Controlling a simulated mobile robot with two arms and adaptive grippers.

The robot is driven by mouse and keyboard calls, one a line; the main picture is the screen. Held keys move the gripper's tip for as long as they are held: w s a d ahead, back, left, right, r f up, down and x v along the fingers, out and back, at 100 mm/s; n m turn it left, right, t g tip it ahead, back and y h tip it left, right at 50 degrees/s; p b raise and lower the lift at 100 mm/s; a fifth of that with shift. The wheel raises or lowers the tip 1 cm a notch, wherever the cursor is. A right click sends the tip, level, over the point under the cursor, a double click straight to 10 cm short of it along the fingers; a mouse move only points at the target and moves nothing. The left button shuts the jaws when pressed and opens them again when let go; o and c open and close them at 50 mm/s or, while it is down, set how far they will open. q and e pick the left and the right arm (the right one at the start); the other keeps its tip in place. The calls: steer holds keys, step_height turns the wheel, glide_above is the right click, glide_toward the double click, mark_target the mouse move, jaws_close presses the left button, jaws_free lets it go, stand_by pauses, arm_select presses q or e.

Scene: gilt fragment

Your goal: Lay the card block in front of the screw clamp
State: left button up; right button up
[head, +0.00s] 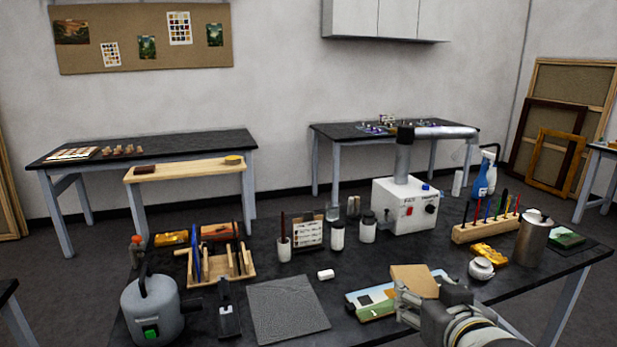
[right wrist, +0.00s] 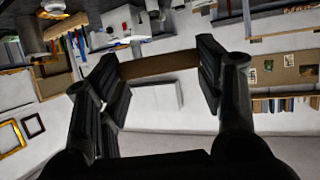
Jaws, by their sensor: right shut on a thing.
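The card block (head: 414,279) is a flat, plain brown block, held above the right part of the dark worktable in the head view. My right gripper (head: 408,296) is shut on it, at the lower right of the picture. In the right wrist view the block (right wrist: 160,65) shows as a brown strip between the two black fingers. A small dark upright tool (head: 228,310), left of the grey mat, may be the screw clamp; its shape is too small to be sure. My left gripper is not in view.
A grey mat (head: 287,309) lies at the front middle, with a white eraser-like piece (head: 325,274) behind it. A grey vessel (head: 152,312) stands at left, a wooden rack (head: 221,269) behind. Jars and a white machine (head: 405,205) stand farther back.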

steer(key=shift+a, duration=0.1)
stand_by(0.3)
steer(key=s+a+f+n+y, duration=0.3)
steer(key=a+f+y, duration=0.1)
steer(key=a+f, duration=1)
steer(key=shift+s+a+f+n+g, duration=0.15)
steer(key=shift+a+f+n+g, duration=0.2)
steer(key=shift+f, duration=0.55)
steer(key=shift+d, duration=0.1)
steer(key=w+a+f+p, duration=0.2)
steer(key=w+a+f, duration=0.2)
steer(key=w+f, duration=0.8)
steer(key=shift+w+a+f+p, duration=0.25)
steer(key=shift+w+p, duration=0.1)
steer(key=shift+w, duration=0.3)
